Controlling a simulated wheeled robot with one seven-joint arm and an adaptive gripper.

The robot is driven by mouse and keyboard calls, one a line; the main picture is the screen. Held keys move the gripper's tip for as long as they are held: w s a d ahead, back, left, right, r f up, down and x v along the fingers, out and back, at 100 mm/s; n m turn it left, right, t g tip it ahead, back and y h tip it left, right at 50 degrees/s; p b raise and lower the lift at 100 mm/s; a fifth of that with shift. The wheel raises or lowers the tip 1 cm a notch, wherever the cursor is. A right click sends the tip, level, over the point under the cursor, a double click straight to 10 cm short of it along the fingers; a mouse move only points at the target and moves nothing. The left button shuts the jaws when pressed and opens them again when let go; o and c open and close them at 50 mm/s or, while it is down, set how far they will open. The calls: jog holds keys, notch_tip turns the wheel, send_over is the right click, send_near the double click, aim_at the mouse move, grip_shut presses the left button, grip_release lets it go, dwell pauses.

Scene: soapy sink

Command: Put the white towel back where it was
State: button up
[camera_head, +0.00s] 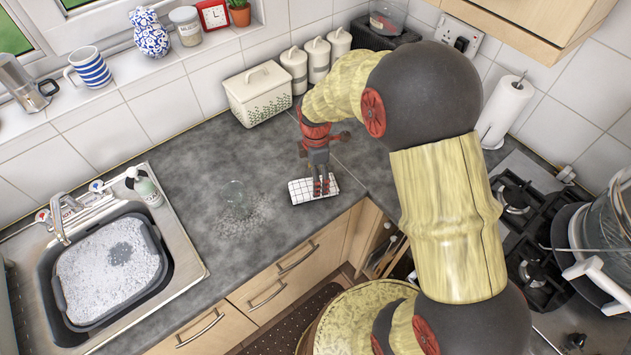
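The white towel (300,192) lies folded on the dark grey counter near its front edge. It is white with a thin dark grid pattern. The gripper hides part of the towel's middle.
A wet, foamy patch (245,222) with a clear round shape lies left of the towel. A sink with a suds-filled grey basin (160,245) is at the left. A bread box (258,100) and canisters stand behind. The hob (535,270) is at the right.

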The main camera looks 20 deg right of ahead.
jog(key=s+r+m+t, duration=0.1)
jog(key=s+r+m, duration=0.1)
jog(key=r, duration=0.6)
jog(key=s+r+m, duration=0.2)
jog(key=r, duration=0.7)
jog(key=s+r+m+t, duration=0.2)
jog(key=s+r+m, duration=0.3)
jog(key=s, duration=0.4)
jog(key=s+r+m+t, duration=0.2)
jog(key=s+r+m, duration=0.4)
jog(key=s+m, duration=0.2)
jog(key=shift+s+a+r+t+p, duration=0.3)
jog(key=shift+s+a+p, duration=0.1)
jog(key=shift+s, duration=0.1)
jog(key=shift+f, duration=0.15)
notch_tip(320, 180, down, 6)
jog(key=b, duration=0.6)
jog(key=shift+f+b, duration=0.2)
jog(key=shift+b, duration=0.1)
